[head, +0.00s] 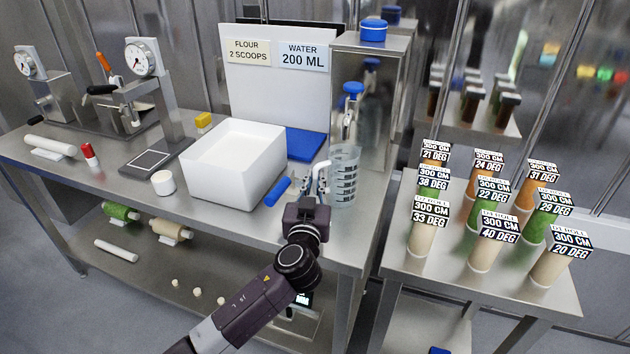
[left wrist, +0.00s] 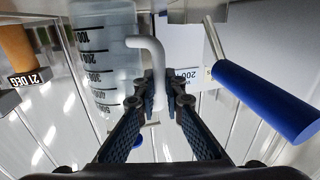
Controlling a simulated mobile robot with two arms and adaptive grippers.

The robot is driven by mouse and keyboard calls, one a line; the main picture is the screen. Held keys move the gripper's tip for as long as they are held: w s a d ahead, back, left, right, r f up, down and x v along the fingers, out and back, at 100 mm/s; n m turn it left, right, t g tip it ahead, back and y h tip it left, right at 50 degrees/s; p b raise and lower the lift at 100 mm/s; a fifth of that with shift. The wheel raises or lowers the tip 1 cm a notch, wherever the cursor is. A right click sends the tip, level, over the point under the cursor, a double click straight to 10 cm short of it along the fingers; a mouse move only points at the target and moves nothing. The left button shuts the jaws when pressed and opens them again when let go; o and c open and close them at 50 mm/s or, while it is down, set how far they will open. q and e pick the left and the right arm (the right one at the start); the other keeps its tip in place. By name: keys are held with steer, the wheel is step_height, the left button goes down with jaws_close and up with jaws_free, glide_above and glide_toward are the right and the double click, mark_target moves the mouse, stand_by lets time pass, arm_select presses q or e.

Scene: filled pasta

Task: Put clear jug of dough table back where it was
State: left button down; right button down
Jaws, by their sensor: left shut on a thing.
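The clear jug (head: 345,178) with dark measuring marks is upright at the right end of the dough table (head: 235,222), in front of the steel water dispenser (head: 372,85). My left gripper (head: 317,188) is at the jug's left side, shut on its pale handle. In the left wrist view the jug (left wrist: 104,60) is beside the fingers, and its bent handle passes between the fingertips (left wrist: 158,92). The jug looks empty. I cannot tell whether its base touches the table. My right gripper is not in view.
A blue-handled tool (head: 277,191) lies just left of my gripper and shows large in the left wrist view (left wrist: 265,102). A second table (head: 400,262) with several labelled rolls stands right.

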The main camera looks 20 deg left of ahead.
arm_select(q)
steer(key=c, duration=2)
jaws_free()
steer(key=shift+f, duration=0.1)
steer(key=shift+r+p, duration=0.25)
steer(key=shift+p, duration=0.1)
steer(key=s, duration=0.3)
steer(key=s+d, duration=0.1)
steer(key=s, duration=0.3)
steer(key=s+d+b, duration=0.1)
steer(key=s, duration=0.2)
steer(key=shift+s+d+f, duration=0.1)
steer(key=shift+s+f, duration=0.15)
steer(key=shift+s, duration=0.1)
steer(key=shift+s+d+r, duration=0.1)
steer(key=shift+s+r, duration=0.05)
steer(key=shift+s, duration=0.4)
